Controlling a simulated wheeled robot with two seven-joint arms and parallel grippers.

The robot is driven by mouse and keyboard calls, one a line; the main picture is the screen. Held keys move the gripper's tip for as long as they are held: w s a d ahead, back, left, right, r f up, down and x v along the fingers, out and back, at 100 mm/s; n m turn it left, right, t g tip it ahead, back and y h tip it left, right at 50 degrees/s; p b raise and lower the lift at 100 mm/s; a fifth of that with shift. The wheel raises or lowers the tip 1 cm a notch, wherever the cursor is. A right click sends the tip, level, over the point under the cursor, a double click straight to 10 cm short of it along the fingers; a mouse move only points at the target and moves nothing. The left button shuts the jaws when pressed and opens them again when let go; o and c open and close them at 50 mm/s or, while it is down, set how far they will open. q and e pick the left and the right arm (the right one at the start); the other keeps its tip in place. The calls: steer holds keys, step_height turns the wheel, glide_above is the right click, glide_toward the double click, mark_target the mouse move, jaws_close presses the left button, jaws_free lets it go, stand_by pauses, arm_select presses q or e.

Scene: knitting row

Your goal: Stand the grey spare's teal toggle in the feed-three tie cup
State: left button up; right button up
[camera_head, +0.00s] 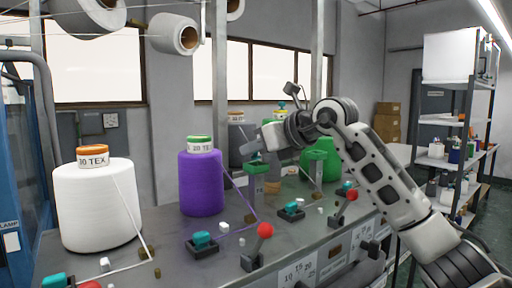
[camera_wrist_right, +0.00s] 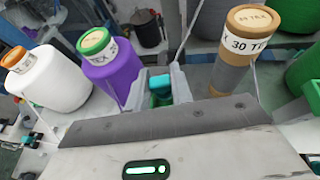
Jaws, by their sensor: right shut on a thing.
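My right gripper (camera_head: 257,157) is above the back middle of the worktable, in front of the grey cone (camera_head: 238,143). In the wrist view its fingers (camera_wrist_right: 161,90) are shut on a teal toggle (camera_wrist_right: 160,82), with green showing just below it. In the wrist view the grey spare cone (camera_wrist_right: 230,75), with a tan 30 TEX cap, stands right of the fingers. Dark square holders with teal pieces sit along the table, at front left (camera_head: 202,245) and middle (camera_head: 290,212). I cannot tell which is the feed-three cup. My left gripper is not in view.
A white cone (camera_head: 95,205) and a purple cone (camera_head: 202,182) stand left; a green cone (camera_head: 320,160) stands behind my right arm. Red-knobbed levers (camera_head: 264,231) (camera_head: 351,195) rise from the table's front. Threads run from the cones. A shelf (camera_head: 455,160) stands far right.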

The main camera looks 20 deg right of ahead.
steer(key=shift+s+f+b, duration=0.1)
steer(key=shift+f+b, duration=0.45)
steer(key=shift+f, duration=0.15)
steer(key=shift+f, duration=0.4)
stand_by(0.4)
steer(key=o, duration=0.8)
steer(key=shift+o, duration=0.2)
steer(key=shift+r, duration=0.1)
